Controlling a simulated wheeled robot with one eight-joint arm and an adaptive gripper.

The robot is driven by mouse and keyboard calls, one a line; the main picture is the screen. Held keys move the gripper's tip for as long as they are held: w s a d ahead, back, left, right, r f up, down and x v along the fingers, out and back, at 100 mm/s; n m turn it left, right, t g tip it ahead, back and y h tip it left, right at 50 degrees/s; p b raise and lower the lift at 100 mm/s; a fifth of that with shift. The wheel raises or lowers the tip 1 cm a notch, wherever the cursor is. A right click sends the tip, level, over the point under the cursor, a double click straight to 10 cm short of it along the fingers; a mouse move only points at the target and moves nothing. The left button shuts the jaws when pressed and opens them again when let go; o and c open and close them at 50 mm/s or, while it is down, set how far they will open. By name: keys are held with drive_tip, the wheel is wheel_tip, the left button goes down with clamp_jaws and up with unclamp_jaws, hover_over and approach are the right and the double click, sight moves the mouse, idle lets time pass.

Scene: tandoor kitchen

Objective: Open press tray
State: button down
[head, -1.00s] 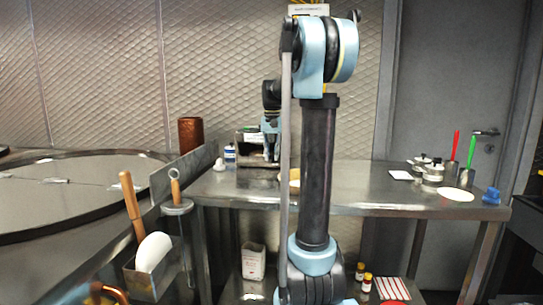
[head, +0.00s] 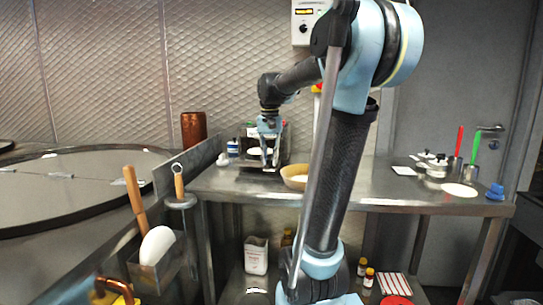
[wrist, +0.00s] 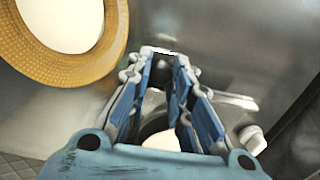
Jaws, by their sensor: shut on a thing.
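The press (head: 282,142) is a small dark box-shaped unit at the back of the steel counter, left of centre in the head view. My gripper (head: 268,163) points down at its front and hides part of it. A pale round piece shows behind the fingers there. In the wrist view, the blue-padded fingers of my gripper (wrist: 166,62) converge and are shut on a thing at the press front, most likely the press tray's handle. Its grip is mostly hidden. A pale round surface shows between the finger bases. How far out the tray is cannot be told.
A tan bowl (head: 295,177) with pale contents stands just right of the press; it also shows in the wrist view (wrist: 112,40). A small bottle (head: 233,148) and a copper cup (head: 193,130) are to the left. Pots (head: 437,168) and a white plate (head: 460,190) stand at right.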

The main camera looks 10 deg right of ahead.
drive_tip(key=shift+s+a, duration=0.3)
drive_tip(key=shift+s, duration=0.5)
drive_tip(key=shift+s+a, duration=0.25)
drive_tip(key=shift+s, duration=0.5)
drive_tip(key=c, duration=1.4)
unclamp_jaws()
wheel_tip(320, 180, up, 12)
